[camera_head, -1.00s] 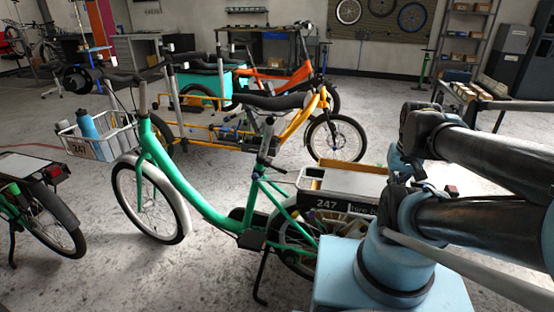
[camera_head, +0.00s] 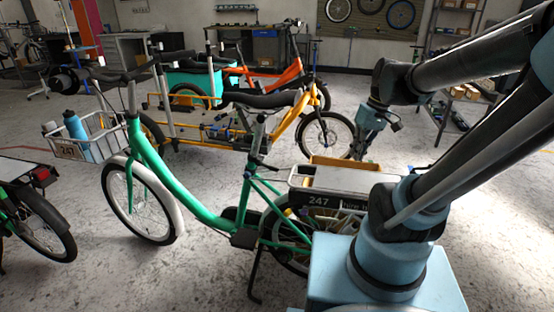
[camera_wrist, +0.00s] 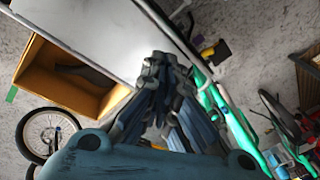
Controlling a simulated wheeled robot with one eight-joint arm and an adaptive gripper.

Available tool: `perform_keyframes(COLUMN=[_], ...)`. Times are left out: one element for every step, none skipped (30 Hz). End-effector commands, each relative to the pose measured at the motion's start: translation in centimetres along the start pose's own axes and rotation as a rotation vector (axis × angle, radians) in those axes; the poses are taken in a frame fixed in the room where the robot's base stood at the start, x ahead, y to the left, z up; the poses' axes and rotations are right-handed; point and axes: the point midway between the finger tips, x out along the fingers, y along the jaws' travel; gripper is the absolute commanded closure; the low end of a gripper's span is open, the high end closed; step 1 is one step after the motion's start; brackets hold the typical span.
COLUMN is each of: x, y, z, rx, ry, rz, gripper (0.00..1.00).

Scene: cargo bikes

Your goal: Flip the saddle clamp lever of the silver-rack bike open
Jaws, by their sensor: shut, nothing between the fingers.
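The green bike (camera_head: 170,185) stands in front of me with a black saddle (camera_head: 262,99) and a pale silver-white rack panel (camera_head: 348,181) behind it. Its saddle clamp (camera_head: 256,163) sits at the foot of the seat post; the lever there is small and dark, and its position cannot be told. My gripper (camera_head: 359,152) hangs above and behind the rear rack, to the right of the clamp and apart from it. In the wrist view its fingers (camera_wrist: 166,62) are shut and empty, beside the rack panel (camera_wrist: 85,32), with the green frame (camera_wrist: 238,130) to the right.
An open wooden box (camera_wrist: 62,75) lies beside the rack panel. A yellow cargo bike (camera_head: 290,125) and an orange one (camera_head: 275,76) stand behind. Open floor shows at the right.

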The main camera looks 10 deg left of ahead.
Motion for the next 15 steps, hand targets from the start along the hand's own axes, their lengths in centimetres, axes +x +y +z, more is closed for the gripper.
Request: perform_keyframes(x=[-0.2, -0.3, -0.4, -0.4, -0.4, -0.4, -0.4, -0.4, -0.3, -0.3, -0.2, -0.1, 0.0, 0.1, 0.3], y=[-0.3, -0.6, -0.9, -1.1, -1.4, -1.7, -2.0, -2.2, -2.6, -2.9, -3.1, -3.5, -3.8, -4.1, -4.5], z=[-1.3, -2.0, -2.9, -3.5, -4.2, -5.1, -5.7, -6.4, -7.3, -8.0, -8.6, -9.5, -10.2, -10.8, -11.7], rx=[-0.039, -0.065, -0.099, -0.125, -0.151, -0.185, -0.210, -0.237, -0.272, -0.297, -0.324, -0.359, -0.386, -0.412, -0.447], ry=[-0.007, -0.011, -0.017, -0.021, -0.024, -0.029, -0.032, -0.034, -0.038, -0.040, -0.043, -0.045, -0.047, -0.049, -0.049], rz=[-0.022, -0.036, -0.056, -0.070, -0.085, -0.104, -0.120, -0.134, -0.154, -0.170, -0.184, -0.205, -0.220, -0.235, -0.256], gripper=[1.00, 1.00, 1.00, 1.00, 1.00, 1.00, 1.00, 1.00, 1.00, 1.00, 1.00, 1.00, 1.00, 1.00, 1.00])
